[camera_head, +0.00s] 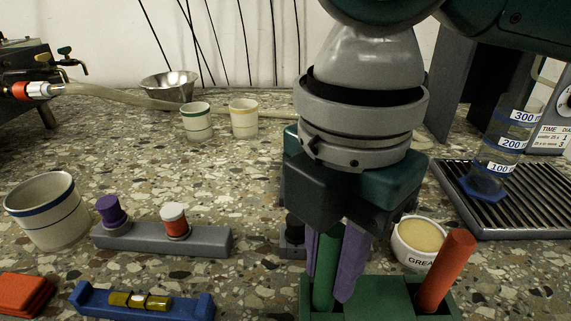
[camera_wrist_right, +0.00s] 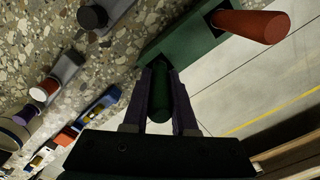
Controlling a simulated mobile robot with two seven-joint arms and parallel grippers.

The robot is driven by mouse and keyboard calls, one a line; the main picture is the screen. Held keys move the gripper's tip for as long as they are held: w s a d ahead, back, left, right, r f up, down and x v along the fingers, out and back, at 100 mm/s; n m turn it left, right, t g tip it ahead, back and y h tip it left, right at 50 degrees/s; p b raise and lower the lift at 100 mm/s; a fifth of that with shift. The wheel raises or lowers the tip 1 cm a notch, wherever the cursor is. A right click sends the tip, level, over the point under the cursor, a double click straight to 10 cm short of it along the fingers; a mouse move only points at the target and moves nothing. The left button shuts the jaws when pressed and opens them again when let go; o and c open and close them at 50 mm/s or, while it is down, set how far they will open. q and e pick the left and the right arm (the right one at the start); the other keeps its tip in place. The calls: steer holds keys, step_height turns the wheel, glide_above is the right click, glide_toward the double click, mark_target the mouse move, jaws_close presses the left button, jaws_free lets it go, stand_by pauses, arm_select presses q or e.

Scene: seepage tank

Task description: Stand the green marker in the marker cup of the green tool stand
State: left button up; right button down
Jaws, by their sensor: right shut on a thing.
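My right gripper (camera_head: 338,272) points straight down with its purple fingers shut on the green marker (camera_head: 325,268). The marker is upright in the head view, and its lower end meets the left part of the green tool stand (camera_head: 385,292). I cannot tell whether its tip is inside the marker cup or just over it. In the right wrist view, the marker (camera_wrist_right: 161,92) lies between the fingers (camera_wrist_right: 160,80), at the near end of the stand (camera_wrist_right: 185,32). A red-orange cylinder (camera_head: 447,268) leans in the right part of the stand. My left gripper is not in view.
A grease cup (camera_head: 418,243) stands close behind the stand. A grey block with purple and red-white stoppers (camera_head: 165,240), a blue level holder (camera_head: 145,303) and a white cup (camera_head: 48,210) lie left. A drain grille (camera_head: 520,205) with a measuring cylinder (camera_head: 505,140) is right.

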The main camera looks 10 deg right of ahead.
steer(key=shift+f, duration=0.3)
steer(key=shift+f, duration=0.35)
steer(key=c, duration=0.7)
jaws_free()
